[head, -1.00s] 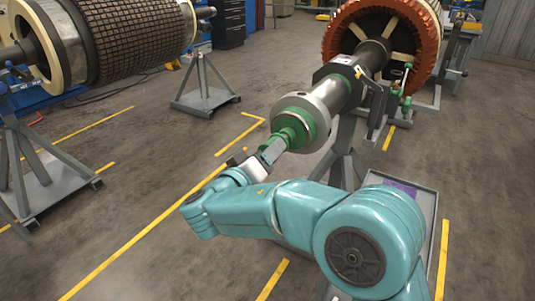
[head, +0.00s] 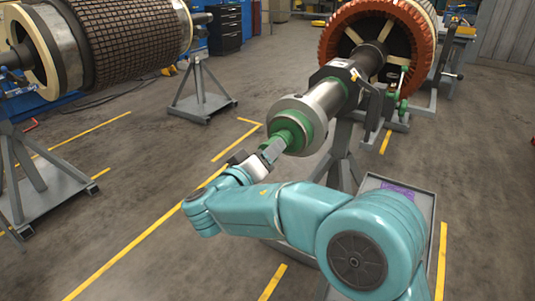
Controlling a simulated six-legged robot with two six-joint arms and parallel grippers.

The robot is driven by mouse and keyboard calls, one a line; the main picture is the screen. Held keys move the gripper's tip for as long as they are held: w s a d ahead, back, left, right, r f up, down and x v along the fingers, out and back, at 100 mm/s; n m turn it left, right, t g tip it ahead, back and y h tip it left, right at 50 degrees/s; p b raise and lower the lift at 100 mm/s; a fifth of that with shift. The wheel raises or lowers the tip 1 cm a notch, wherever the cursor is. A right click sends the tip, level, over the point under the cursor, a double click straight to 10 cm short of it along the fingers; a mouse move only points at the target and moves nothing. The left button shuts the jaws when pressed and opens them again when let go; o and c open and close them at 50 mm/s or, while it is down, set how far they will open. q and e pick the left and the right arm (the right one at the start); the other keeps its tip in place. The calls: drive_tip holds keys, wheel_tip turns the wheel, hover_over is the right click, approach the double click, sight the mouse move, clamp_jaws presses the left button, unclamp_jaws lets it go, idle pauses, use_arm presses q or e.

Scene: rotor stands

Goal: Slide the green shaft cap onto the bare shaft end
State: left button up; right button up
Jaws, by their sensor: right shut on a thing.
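The green shaft cap (head: 290,136) is a stepped green piece at the near end of the steel shaft (head: 328,95). My right gripper (head: 272,150) is shut on the cap's near, narrow part. The cap lies in line with the shaft and meets the steel collar (head: 287,104) at its end. Green also shows inside the collar's face. I cannot tell how far the cap sits over the shaft end, since the contact is small and partly hidden. My left gripper is not in view.
Another rotor (head: 130,30) rests on stands at upper left. A grey tray (head: 423,201) with a purple item is at right. Floor at lower left is open.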

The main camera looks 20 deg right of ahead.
drive_tip(key=o, duration=1.3)
drive_tip(key=shift+o, duration=0.2)
drive_tip(key=b+v, duration=0.5)
drive_tip(key=v, duration=0.4)
idle(0.4)
